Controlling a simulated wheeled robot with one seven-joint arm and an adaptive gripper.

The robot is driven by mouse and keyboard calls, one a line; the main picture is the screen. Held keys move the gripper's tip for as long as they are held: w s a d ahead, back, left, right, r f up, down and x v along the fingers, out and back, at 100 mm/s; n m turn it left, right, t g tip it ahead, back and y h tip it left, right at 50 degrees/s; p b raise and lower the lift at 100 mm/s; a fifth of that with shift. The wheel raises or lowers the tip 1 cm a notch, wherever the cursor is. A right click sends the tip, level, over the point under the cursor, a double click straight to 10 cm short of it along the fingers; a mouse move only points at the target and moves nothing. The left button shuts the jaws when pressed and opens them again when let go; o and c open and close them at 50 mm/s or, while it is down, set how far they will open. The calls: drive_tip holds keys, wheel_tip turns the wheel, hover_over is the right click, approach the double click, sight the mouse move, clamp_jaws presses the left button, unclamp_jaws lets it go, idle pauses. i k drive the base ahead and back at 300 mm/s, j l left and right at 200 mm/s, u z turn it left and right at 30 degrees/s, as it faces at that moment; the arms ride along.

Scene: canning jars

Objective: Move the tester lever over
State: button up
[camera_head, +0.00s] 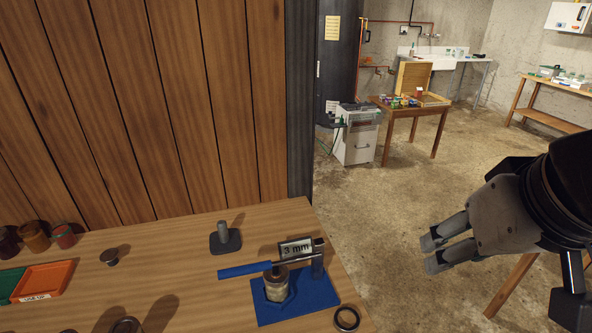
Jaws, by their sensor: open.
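The tester stands near the right end of the wooden worktop, on a blue base plate (322,290). Its lever has a blue handle (243,270) pointing left and a metal bar running right to an upright post (318,262). The lever lies across the top of a small jar (275,288) on the plate; I cannot tell if it touches the lid. A "3 mm" sign (295,248) shows just behind the bar. My gripper (432,252) is open and empty, to the right of the tester and beyond the worktop's edge, fingers pointing left.
A metal peg on a dark base (225,238) stands close behind the handle. A dark ring (346,318) lies right of the plate. A lid (110,257), an orange tray (42,282) and several jars are at left. A plank wall (170,110) rises behind; open floor lies right.

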sight(268, 265)
drive_tip(key=k+j+u, duration=0.1)
drive_tip(key=u, duration=0.25)
drive_tip(key=k+j+u, duration=0.1)
drive_tip(key=j+u, duration=0.6)
drive_tip(key=k+l, duration=0.05)
